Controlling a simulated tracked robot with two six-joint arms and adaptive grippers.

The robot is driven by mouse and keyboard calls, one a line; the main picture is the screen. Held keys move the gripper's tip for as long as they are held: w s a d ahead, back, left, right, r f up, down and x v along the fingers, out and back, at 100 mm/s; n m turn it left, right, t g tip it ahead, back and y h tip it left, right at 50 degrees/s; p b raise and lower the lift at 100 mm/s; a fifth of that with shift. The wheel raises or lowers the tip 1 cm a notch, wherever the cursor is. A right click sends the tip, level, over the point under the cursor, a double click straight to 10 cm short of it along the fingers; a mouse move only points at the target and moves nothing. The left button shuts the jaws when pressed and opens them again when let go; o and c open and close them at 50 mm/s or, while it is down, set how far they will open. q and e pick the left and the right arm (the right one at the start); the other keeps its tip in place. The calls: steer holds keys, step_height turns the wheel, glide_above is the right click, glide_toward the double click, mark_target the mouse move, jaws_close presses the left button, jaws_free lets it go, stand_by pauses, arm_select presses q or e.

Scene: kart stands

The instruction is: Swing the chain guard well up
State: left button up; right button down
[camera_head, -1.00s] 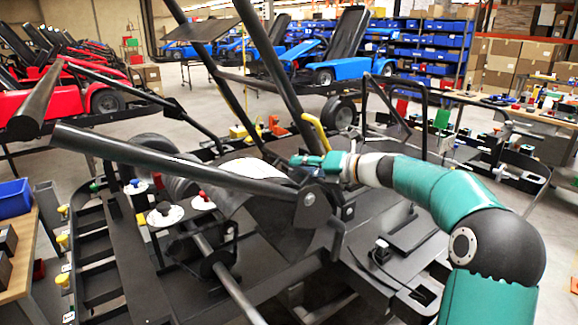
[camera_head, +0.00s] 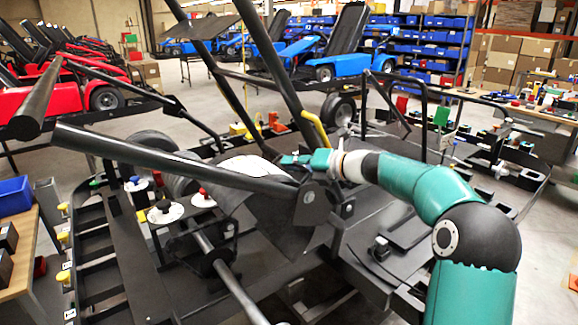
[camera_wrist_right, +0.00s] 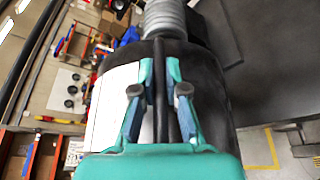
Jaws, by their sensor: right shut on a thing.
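The chain guard is a dark curved cover with a pale panel on it (camera_head: 243,166), in the middle of the kart frame in the head view. In the right wrist view the black guard (camera_wrist_right: 213,101) fills the middle, with a white panel at its left. A thin black upright rib (camera_wrist_right: 160,88) stands out from it. My right gripper (camera_head: 290,159) is at the guard's upper right edge. In the wrist view its fingers (camera_wrist_right: 159,92) lie on both sides of the rib, shut on it. A thick dark bar partly hides the guard in the head view. My left gripper is not in view.
A long dark bar (camera_head: 170,160) crosses in front of the guard to a bracket (camera_head: 310,204). A yellow curved tube (camera_head: 316,130) stands close behind my right gripper.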

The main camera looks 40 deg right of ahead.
steer(key=shift+d+f+p, duration=0.1)
steer(key=shift+d+p, duration=0.2)
steer(key=shift+p, duration=0.05)
steer(key=d+f+p, duration=0.1)
steer(key=d+m+p, duration=0.1)
steer(key=d, duration=0.1)
steer(key=d+f+m+t+p, duration=0.1)
steer(key=shift+s+d+f+y, duration=0.3)
steer(key=shift+d+f+y, duration=0.05)
steer(key=shift+y, duration=0.05)
steer(key=c, duration=1.2)
jaws_free()
steer(key=shift+r, duration=0.1)
